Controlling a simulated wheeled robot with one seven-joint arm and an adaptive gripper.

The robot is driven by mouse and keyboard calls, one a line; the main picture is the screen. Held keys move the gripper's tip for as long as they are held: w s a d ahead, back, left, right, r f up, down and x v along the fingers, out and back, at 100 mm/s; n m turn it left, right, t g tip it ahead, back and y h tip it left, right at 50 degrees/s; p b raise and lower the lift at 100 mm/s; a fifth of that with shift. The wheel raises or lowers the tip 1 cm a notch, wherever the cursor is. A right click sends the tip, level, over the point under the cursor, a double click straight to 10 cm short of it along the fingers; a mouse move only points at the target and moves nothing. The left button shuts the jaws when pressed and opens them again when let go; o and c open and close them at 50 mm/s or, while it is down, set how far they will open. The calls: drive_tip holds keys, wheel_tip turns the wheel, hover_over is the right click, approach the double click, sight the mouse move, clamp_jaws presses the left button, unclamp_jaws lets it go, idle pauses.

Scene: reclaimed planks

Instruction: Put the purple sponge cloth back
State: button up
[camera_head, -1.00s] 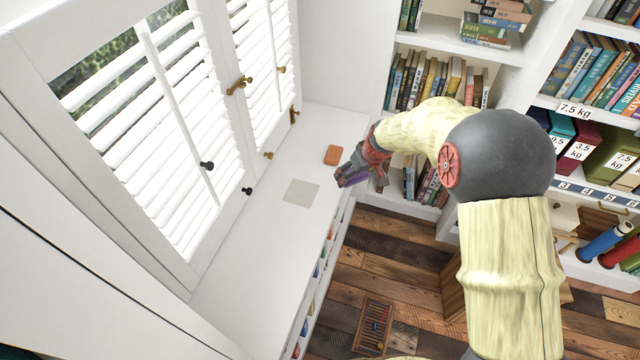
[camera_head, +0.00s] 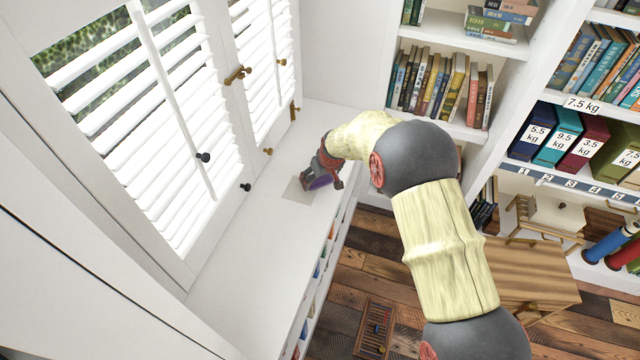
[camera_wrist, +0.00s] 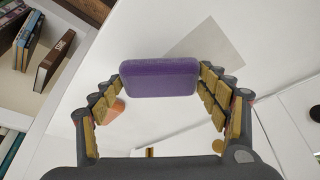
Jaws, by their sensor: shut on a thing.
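My gripper (camera_head: 322,172) is shut on the purple sponge cloth (camera_head: 319,183) above the white window ledge. In the wrist view the purple sponge cloth (camera_wrist: 160,79) is a rounded purple block held between the two fingertips. A pale grey square (camera_head: 297,192) lies on the ledge. In the head view it is partly covered by my gripper and the cloth; in the wrist view the grey square (camera_wrist: 210,50) shows beyond the cloth, to the right. I cannot tell how high the cloth is above the ledge.
An orange block (camera_wrist: 112,110) shows past the left finger in the wrist view; my arm hides it in the head view. Shuttered windows (camera_head: 170,110) with knobs border the ledge (camera_head: 240,270). A bookshelf (camera_head: 460,128) stands at the back. The near ledge is clear.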

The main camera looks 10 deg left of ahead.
drive_tip(key=shift+f, duration=1)
drive_tip(key=shift+f, duration=0.2)
drive_tip(key=o, duration=1.1)
drive_tip(key=p+v, duration=0.3)
drive_tip(key=v, duration=0.9)
drive_tip(key=shift+r, duration=0.2)
